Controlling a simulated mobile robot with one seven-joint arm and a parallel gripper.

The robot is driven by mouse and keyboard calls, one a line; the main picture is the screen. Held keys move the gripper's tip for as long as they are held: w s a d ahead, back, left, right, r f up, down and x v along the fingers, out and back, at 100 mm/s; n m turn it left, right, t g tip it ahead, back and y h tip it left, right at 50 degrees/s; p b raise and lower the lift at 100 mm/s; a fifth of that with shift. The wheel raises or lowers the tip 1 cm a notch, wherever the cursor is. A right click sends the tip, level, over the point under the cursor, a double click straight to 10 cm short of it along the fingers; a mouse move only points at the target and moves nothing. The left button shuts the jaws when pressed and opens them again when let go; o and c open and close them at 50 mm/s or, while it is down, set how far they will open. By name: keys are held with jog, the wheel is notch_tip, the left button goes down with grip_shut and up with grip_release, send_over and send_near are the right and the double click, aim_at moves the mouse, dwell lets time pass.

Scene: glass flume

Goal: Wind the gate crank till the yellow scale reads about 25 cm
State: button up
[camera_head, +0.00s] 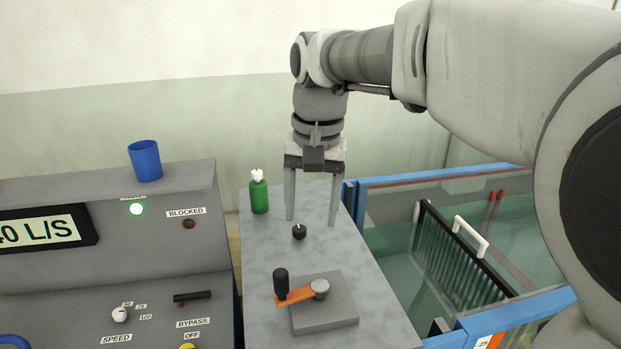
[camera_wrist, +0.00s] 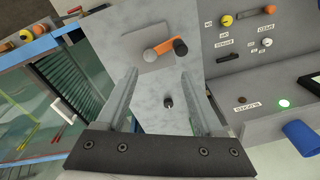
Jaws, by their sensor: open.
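The gate crank (camera_head: 298,295) is an orange arm with a black upright handle (camera_head: 281,281) and a grey hub (camera_head: 320,288), on a grey block (camera_head: 325,318) on the bench. In the wrist view the crank (camera_wrist: 165,47) lies beyond the fingertips, its handle to the right. My gripper (camera_head: 311,222) points down, open and empty, behind the crank and apart from it. It also shows in the wrist view (camera_wrist: 158,75). I cannot make out a readable yellow scale; a partly cut-off orange-and-white label (camera_head: 486,341) shows at the flume's near edge.
A small black knob (camera_head: 299,232) stands on the bench near my gripper. A green bottle (camera_head: 259,192) stands behind left. A control console (camera_head: 150,240) with a blue cup (camera_head: 145,161) on top is left; the glass flume with a dark rack (camera_head: 455,250) is right.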

send_over(280, 273)
jog(key=f, duration=0.1)
jog(key=g, duration=0.1)
jog(key=shift+h, duration=0.4)
notch_tip(280, 273, down, 18)
jog(key=shift+f, duration=0.1)
grip_shut()
dwell(1.2)
